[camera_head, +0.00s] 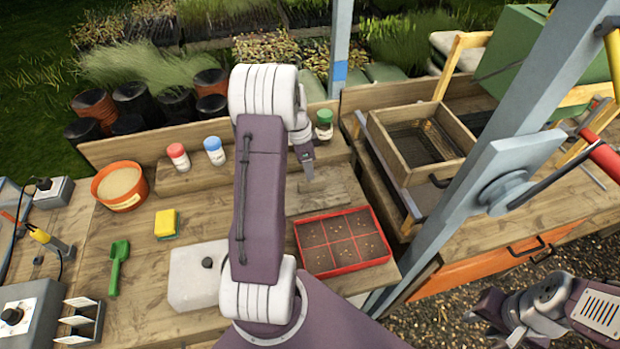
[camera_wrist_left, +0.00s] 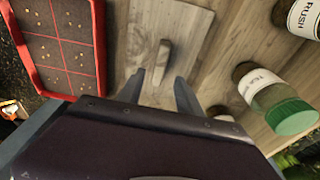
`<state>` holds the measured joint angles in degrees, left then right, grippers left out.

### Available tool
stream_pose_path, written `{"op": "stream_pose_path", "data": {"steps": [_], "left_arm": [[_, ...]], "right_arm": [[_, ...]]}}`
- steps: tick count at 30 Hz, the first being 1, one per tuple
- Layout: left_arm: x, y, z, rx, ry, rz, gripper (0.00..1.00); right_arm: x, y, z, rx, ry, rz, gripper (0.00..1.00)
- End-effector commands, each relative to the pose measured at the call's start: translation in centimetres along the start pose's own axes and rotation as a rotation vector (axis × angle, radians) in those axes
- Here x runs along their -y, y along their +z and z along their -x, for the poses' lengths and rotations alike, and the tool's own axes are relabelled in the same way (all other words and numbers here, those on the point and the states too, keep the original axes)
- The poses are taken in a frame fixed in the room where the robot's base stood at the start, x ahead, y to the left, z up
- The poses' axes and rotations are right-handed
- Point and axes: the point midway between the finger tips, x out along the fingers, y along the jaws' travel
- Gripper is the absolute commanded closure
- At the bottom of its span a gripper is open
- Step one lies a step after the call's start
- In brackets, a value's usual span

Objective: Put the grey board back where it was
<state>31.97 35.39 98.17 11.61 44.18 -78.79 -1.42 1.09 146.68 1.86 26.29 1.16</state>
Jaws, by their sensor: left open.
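The grey board (camera_head: 328,198) lies flat on the wooden bench, just behind the red seed tray. In the left wrist view a slim upright grip (camera_wrist_left: 162,62) stands on the greyish board (camera_wrist_left: 140,28). My left gripper (camera_head: 308,172) hangs over the board with its fingers open and nothing between them. In the left wrist view the left gripper's fingers (camera_wrist_left: 158,92) are spread on either side of the line of the grip, short of it. My own arm hides part of the bench. My right gripper (camera_head: 488,305) is at the bottom right, off the bench; its finger gap is unclear.
The red seed tray (camera_head: 300,242) stands in front of the board. A green-lidded jar (camera_head: 324,125) stands behind, with red-lidded (camera_head: 178,157) and blue-lidded (camera_head: 214,150) jars to the left. A wooden sieve box (camera_head: 385,135) and a grey post (camera_head: 475,170) stand right.

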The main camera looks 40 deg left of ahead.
Motion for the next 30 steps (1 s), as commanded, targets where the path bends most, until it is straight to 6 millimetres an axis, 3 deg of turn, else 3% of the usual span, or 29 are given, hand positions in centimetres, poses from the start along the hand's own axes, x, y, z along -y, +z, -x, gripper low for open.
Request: {"op": "stream_pose_path", "data": {"steps": [6,10,12,14,18,22,25,30], "left_arm": [[0.0,0.0,2.8,0.000,-0.001,0.000,0.58],[0.0,0.0,3.1,0.001,0.000,0.001,0.58],[-1.0,-0.6,3.1,0.005,0.001,0.022,0.58],[-3.4,-1.8,3.1,0.017,-0.001,0.083,0.58],[-12.7,-4.1,2.9,0.046,-0.029,0.328,0.58],[-20.0,-3.3,2.5,0.045,-0.057,0.538,0.58],[-23.1,-2.3,2.2,0.038,-0.067,0.640,0.58],[-24.2,-1.7,2.0,0.035,-0.070,0.693,0.58]], "right_arm": [[0.0,0.0,-0.2,0.000,0.000,0.000,0.64],[0.0,0.0,-0.2,0.000,0.000,0.000,0.64],[0.0,0.0,-0.2,0.000,0.000,0.000,0.64],[0.0,0.0,-0.2,0.000,0.000,0.000,0.64],[0.0,0.0,-0.2,0.000,0.000,0.000,0.64],[0.0,0.0,-0.2,0.000,0.000,0.000,0.64],[0.0,0.0,-0.2,0.000,0.000,0.000,0.64],[0.0,0.0,-0.2,0.000,0.000,0.000,0.64]]}}
